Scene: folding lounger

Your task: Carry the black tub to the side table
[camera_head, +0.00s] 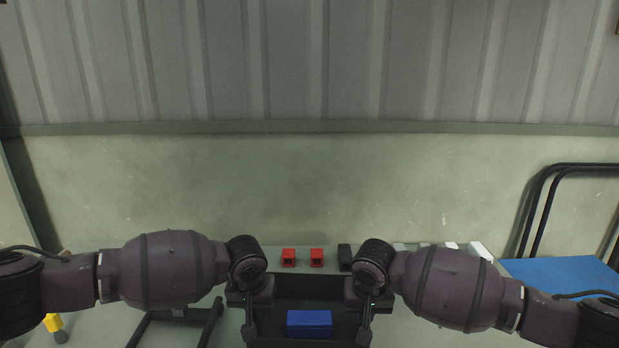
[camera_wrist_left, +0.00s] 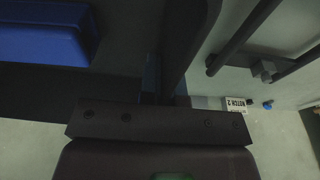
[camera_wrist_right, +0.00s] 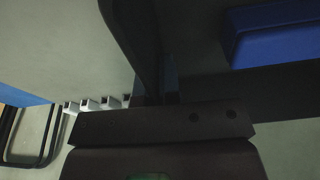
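The black tub (camera_head: 307,279) is at the bottom middle of the head view, with a blue block (camera_head: 309,323) inside it. The block also shows in the left wrist view (camera_wrist_left: 40,35) and the right wrist view (camera_wrist_right: 275,32). My left gripper (camera_head: 250,334) points down at the tub's left side and is shut on its wall, which runs between the finger pads in the left wrist view. My right gripper (camera_head: 364,335) is shut on the right wall in the same way. The fingertips are mostly hidden by the wall. I cannot tell which surface is the side table.
Two red pieces (camera_head: 288,257) (camera_head: 316,257) and a black block (camera_head: 345,257) stand behind the tub. Several pale blocks (camera_head: 480,251) are behind my right arm. A black-framed blue panel (camera_head: 565,275) is at the right. Black bars (camera_head: 175,318) lie left of the tub.

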